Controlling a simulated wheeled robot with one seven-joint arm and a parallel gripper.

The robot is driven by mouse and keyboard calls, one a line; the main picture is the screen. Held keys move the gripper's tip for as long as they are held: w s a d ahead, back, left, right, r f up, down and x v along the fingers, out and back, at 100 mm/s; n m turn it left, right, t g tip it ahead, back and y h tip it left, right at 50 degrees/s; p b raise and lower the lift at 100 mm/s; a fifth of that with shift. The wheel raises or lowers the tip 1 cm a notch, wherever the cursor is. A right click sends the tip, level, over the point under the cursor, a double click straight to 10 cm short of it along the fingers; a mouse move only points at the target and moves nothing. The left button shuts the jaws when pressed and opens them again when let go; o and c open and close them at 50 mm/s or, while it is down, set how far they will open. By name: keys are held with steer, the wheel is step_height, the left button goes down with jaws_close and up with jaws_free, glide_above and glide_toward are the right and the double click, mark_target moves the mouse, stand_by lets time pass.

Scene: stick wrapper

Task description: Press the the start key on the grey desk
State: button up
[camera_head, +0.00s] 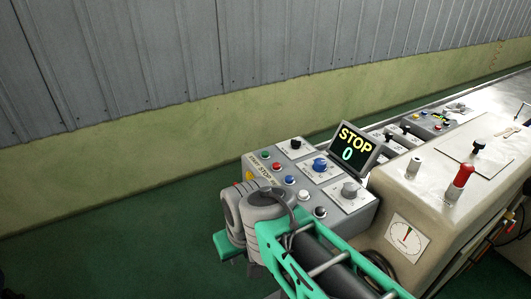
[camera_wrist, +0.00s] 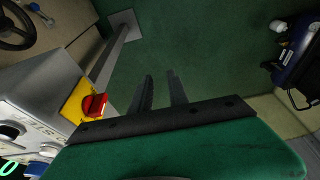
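The grey desk (camera_head: 262,190) stands in the middle of the head view, with a row of coloured buttons along its left side. A green button (camera_head: 265,154) is at the far end of the row, followed by a red button (camera_head: 276,165).
A display (camera_head: 355,149) on the desk reads STOP 0. Several knobs stand beside the buttons. A beige machine (camera_head: 430,200) with a red-handled lever (camera_head: 459,182) stands right. Green floor (camera_head: 130,240) is clear at left.

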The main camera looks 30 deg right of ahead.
jaws_close()
stand_by(1.1)
